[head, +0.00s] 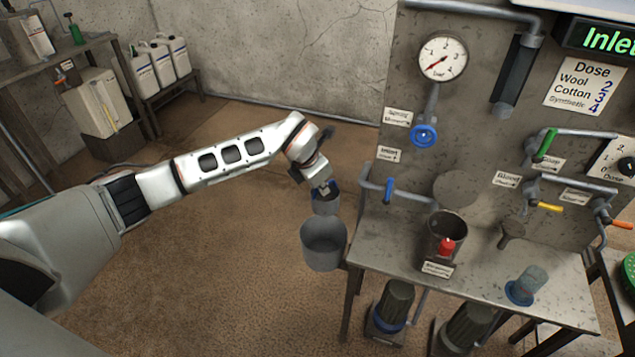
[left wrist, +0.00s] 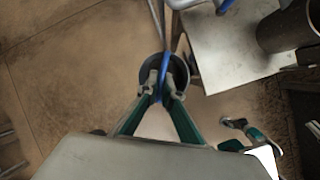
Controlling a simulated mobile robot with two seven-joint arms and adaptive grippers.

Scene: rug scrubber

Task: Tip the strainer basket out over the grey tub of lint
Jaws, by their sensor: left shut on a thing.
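My left gripper (head: 324,188) is shut on the small dark blue-grey strainer basket (head: 326,205), near its top. The basket looks roughly upright, just above the mouth of the grey tub (head: 323,256), which stands at the left end of the steel table. Its lower part overlaps the tub's far rim in the head view. In the left wrist view a blue strip (left wrist: 166,97) lies between the fingertips, over a dark round shape; I cannot tell whether that is the basket or the tub. The contents of both are unclear. My right gripper is out of view.
The steel table (head: 490,285) holds an open dark pot (head: 445,222) with a red knob and a translucent blue mesh cup (head: 527,282). A blue-handled valve (head: 389,189) and pipe stand close right of my gripper. The floor to the left is clear.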

